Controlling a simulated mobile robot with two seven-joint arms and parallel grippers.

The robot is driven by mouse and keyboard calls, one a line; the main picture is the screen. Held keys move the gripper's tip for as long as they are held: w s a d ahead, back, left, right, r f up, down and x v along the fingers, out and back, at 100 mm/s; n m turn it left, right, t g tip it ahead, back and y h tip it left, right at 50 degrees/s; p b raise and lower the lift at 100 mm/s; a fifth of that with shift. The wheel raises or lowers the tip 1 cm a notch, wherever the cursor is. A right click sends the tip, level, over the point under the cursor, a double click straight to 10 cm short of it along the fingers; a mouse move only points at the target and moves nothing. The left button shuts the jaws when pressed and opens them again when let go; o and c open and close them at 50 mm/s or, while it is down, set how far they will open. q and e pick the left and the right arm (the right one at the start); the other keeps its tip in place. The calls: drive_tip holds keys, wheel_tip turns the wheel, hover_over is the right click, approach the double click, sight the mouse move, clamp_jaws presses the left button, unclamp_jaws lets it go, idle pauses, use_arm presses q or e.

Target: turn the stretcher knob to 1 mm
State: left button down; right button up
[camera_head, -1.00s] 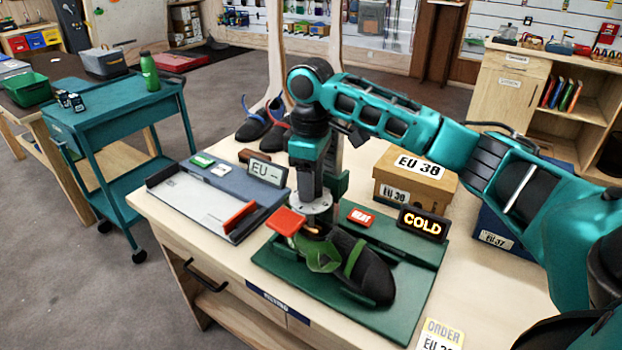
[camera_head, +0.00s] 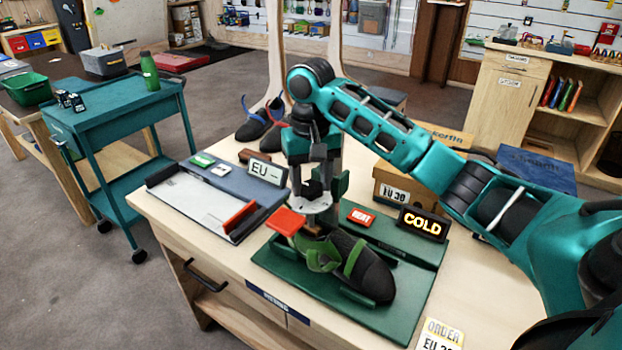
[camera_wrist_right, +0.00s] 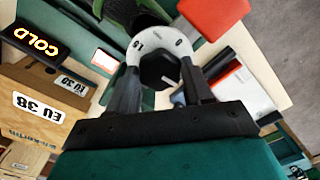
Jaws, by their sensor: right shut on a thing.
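The stretcher knob (camera_wrist_right: 158,73) is a dark, faceted knob. It sits in a white dial ring (camera_wrist_right: 133,52) with marks that look like "15" and "0"; I cannot read a pointer. My right gripper (camera_wrist_right: 160,78) points down, its fingers shut on the knob from both sides. In the head view my right gripper (camera_head: 315,190) stands over the white dial (camera_head: 318,204) and hides most of the knob. Below it, a black and green climbing shoe (camera_head: 362,268) sits on the green stretcher base (camera_head: 405,318). My left gripper is out of view.
A red paddle (camera_head: 286,221) sticks out left of the dial. A red "HEAT" button (camera_head: 360,216) and a lit "COLD" sign (camera_head: 422,224) are to the right. A grey measuring board (camera_head: 195,203) lies left; a cardboard box (camera_head: 393,191) stands behind.

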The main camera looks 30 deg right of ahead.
drive_tip(key=m, duration=0.4)
drive_tip(key=shift+f+m, duration=0.1)
drive_tip(key=shift+m, duration=0.2)
drive_tip(key=m, duration=1.4)
drive_tip(key=shift+m, duration=0.3)
drive_tip(key=o, duration=1)
